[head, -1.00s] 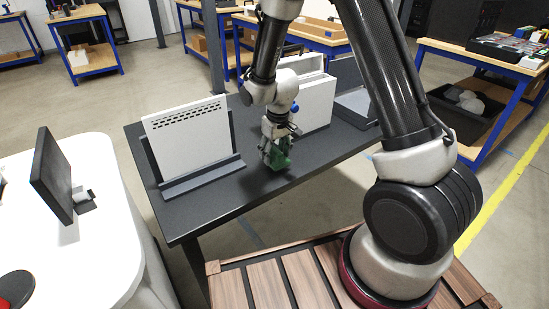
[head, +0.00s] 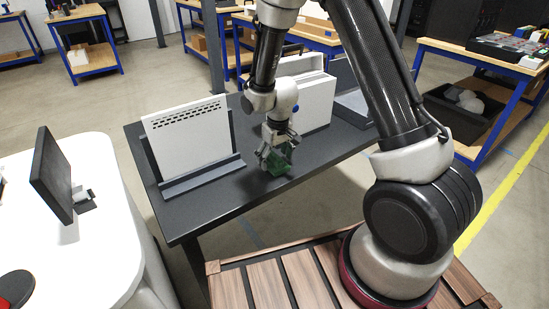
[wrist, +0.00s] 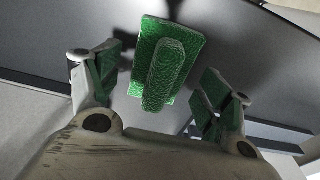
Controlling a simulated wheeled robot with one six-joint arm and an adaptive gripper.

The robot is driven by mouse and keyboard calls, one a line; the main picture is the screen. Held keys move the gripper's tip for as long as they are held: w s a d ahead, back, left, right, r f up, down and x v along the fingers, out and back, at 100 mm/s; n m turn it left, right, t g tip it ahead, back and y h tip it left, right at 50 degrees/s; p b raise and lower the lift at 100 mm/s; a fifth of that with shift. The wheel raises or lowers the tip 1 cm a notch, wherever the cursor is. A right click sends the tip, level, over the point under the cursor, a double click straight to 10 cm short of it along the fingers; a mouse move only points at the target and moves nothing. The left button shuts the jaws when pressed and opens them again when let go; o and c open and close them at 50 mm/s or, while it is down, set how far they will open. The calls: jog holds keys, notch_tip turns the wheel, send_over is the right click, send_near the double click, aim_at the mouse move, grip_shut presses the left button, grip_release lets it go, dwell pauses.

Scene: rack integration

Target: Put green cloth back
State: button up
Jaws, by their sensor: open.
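The green cloth (wrist: 165,62) looks like a textured green slab with a raised strip along its middle. In the wrist view it lies between and just beyond my gripper's spread fingers, with a visible gap on each side. My gripper (wrist: 158,72) is open, with green pads on its fingers. In the head view my gripper (head: 273,163) points down low over the dark table (head: 235,197), and the cloth (head: 283,166) shows at its fingertips, partly hidden. I cannot tell exactly how high the fingertips are above the tabletop.
A white perforated panel (head: 188,135) stands in a grey holder to the left of my gripper. A white box-like unit (head: 316,102) stands close behind it on the right. The table's front strip is clear. A white desk with a monitor (head: 52,175) is at the left.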

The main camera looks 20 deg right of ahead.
notch_tip(320, 180, up, 12)
jog(key=s, duration=0.1)
notch_tip(320, 180, up, 8)
send_over(277, 157)
jog(key=s+d, duration=0.3)
jog(key=d, duration=0.1)
jog(key=s+d+r+m+t, duration=0.1)
jog(key=s+d+r, duration=0.2)
jog(key=s, duration=0.4)
jog(key=s+d+r+m+t, duration=0.1)
jog(key=s+d+r, duration=0.3)
jog(key=s, duration=0.3)
jog(key=s+d+r+m, duration=0.1)
jog(key=s+d+r, duration=0.2)
jog(key=s, duration=0.5)
jog(key=shift+d+r+m+t, duration=0.3)
jog(key=shift+r+t, duration=0.1)
jog(key=shift+r, duration=0.5)
